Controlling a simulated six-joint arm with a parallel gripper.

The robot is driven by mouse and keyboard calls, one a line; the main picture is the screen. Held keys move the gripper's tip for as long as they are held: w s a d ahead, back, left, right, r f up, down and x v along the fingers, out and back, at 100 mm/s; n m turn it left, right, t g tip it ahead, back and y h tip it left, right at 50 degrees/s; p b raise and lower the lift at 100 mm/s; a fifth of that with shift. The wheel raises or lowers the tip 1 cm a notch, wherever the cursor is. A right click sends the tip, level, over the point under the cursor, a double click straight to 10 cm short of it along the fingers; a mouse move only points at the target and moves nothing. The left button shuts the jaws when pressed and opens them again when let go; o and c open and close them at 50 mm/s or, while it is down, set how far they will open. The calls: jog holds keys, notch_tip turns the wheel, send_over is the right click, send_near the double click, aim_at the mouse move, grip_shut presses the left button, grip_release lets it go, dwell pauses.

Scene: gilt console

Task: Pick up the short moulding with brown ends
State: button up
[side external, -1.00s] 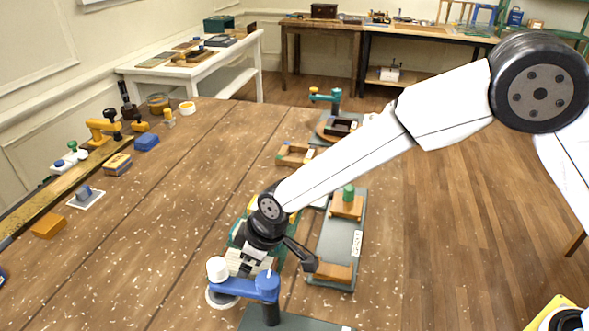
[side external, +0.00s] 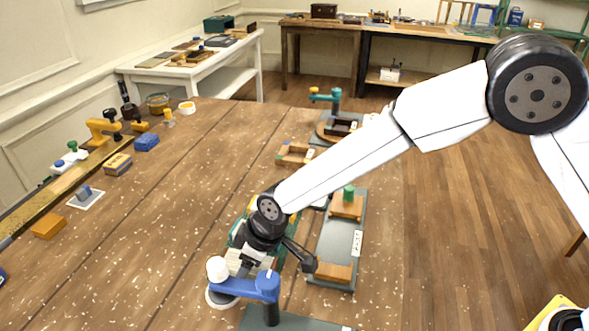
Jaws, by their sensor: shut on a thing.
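My gripper (side external: 250,264) is low over the front middle of the wooden table, behind the blue clamp. It is shut on a pale piece (side external: 236,257), mostly hidden by the gripper and the clamp. I cannot see brown ends, so I cannot tell whether this is the short moulding. A green and yellow item (side external: 255,204) shows partly behind my wrist. No other short moulding with brown ends can be made out clearly.
A blue clamp with a white knob (side external: 243,287) stands just in front of my gripper. A grey board (side external: 341,238) with orange-brown blocks lies to the right. A gilt strip (side external: 62,190) runs along the left, with several small items. The table's left middle (side external: 170,220) is clear.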

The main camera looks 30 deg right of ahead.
jog(key=shift+r, duration=0.1)
notch_tip(320, 180, up, 10)
dwell(0.6)
jog(key=shift+d, duration=0.1)
dwell(0.6)
jog(key=n+g, duration=0.6)
jog(key=n, duration=1.2)
send_over(338, 248)
jog(key=shift+w+d+f, duration=0.4)
jog(key=shift+d+f, duration=0.05)
jog(key=shift+f, duration=0.15)
jog(key=shift+f, duration=0.2)
jog(key=shift+f, duration=3.55)
jog(key=shift+f, duration=0.25)
